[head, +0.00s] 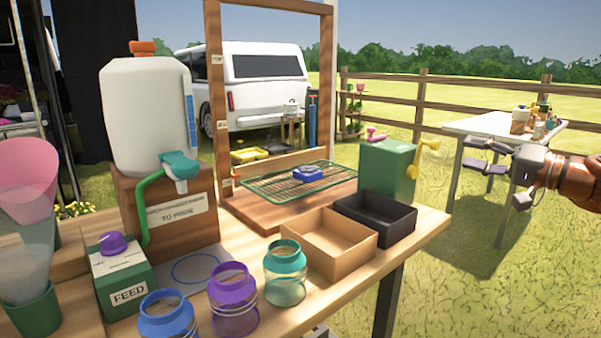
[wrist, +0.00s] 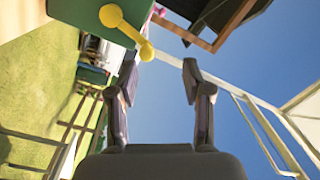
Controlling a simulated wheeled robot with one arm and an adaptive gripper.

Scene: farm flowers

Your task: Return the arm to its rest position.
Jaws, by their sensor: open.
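My gripper (head: 481,157) is at the right of the head view, off the right end of the wooden workbench (head: 432,226) and in front of the white table behind it. Its two fingers point left and are spread apart with nothing between them. In the wrist view my gripper (wrist: 158,82) also shows open and empty, with sky between the fingers. The green box (head: 388,166) with a yellow handle stands on the bench to the left of my gripper, apart from it. The yellow handle (wrist: 127,33) shows at the top of the wrist view.
A tan tray (head: 345,262) and a black tray (head: 400,222) sit near the bench's right end. Purple (head: 233,298), blue and teal jars line the front. The white table (head: 490,124) carries several items. Open grass (head: 520,290) lies below my arm.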

